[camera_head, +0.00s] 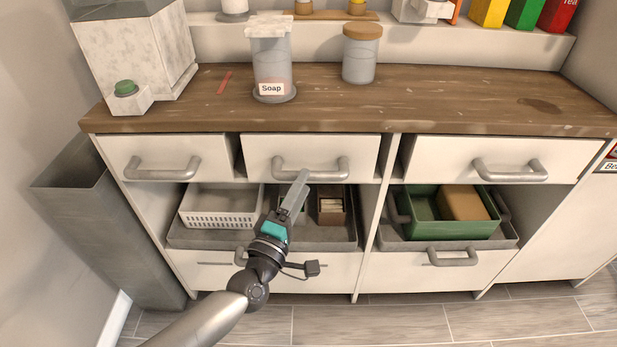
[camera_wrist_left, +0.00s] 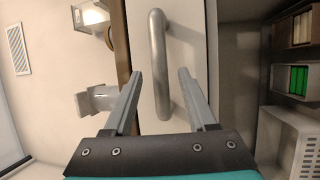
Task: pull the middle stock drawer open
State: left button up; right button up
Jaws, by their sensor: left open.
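The middle stock drawer (camera_head: 262,150) is the cream front in the centre of the top row, under the wooden top. Its grey bar handle (camera_head: 330,168) runs across its front. My left gripper (camera_head: 303,174) reaches up to this handle and covers part of it. In the left wrist view the handle (camera_wrist_left: 158,60) lies between the two open fingers (camera_wrist_left: 161,74), with a gap on each side. I cannot tell how deep the fingers reach around it. My right gripper is not in view.
The left drawer (camera_head: 150,150) and right drawer (camera_head: 440,155) flank it. Below are trays with a white basket (camera_head: 217,208) and a green bin (camera_head: 425,205). A soap jar (camera_head: 272,70) and a wood-lidded jar (camera_head: 360,60) stand on the worktop (camera_head: 450,95). A grey bin (camera_head: 100,220) stands left.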

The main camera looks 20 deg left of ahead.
pick_arm(q)
jog(key=shift+x, duration=1.95)
grip_shut()
